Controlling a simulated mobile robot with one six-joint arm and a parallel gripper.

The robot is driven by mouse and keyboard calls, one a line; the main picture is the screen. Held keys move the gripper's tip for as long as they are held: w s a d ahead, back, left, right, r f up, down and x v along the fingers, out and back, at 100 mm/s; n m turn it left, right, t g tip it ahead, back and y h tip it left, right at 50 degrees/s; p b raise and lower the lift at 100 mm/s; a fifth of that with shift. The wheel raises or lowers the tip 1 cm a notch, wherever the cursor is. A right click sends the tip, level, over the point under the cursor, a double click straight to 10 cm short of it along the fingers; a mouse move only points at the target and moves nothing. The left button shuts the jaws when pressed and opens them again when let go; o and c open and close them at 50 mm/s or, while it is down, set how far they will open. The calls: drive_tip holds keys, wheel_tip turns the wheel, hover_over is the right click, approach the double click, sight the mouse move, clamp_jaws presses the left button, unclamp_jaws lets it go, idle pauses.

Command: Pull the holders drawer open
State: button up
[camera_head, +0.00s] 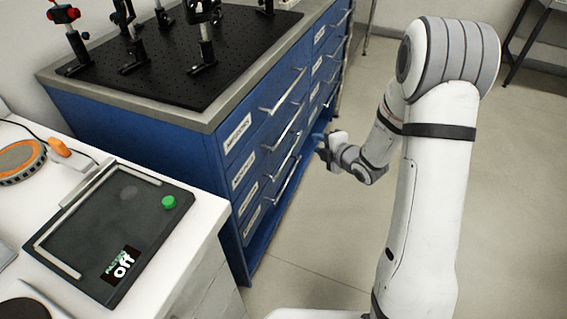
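The blue drawer cabinet (160,150) stands at the upper middle, with two columns of labelled drawers and long metal bar handles. Its left column has several drawers, with labels such as the top one (237,132) and the one below it (244,170). The lettering is too small for me to tell which is the holders drawer. All visible drawer fronts look shut. My gripper (318,141) is in front of the cabinet's lower right part, close to the handle ends. Whether it touches a handle is unclear. Its fingers are small and partly hidden, so their opening does not show.
A black optical breadboard (170,75) with posts and mounts covers the cabinet top. A white bench (190,215) at the left front carries a dark panel (120,225) with a green button and an "off" display. The grey floor (330,230) in front of the drawers is clear.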

sight(288, 155)
drive_tip(key=s+a+f+n+y+b, duration=0.2)
drive_tip(key=a+f+n+y+b, duration=0.15)
drive_tip(key=f, duration=0.45)
drive_tip(key=shift+n+y, duration=0.45)
drive_tip(key=x, duration=0.8)
drive_tip(key=shift+a+r, duration=0.15)
drive_tip(key=shift+a, duration=0.15)
clamp_jaws()
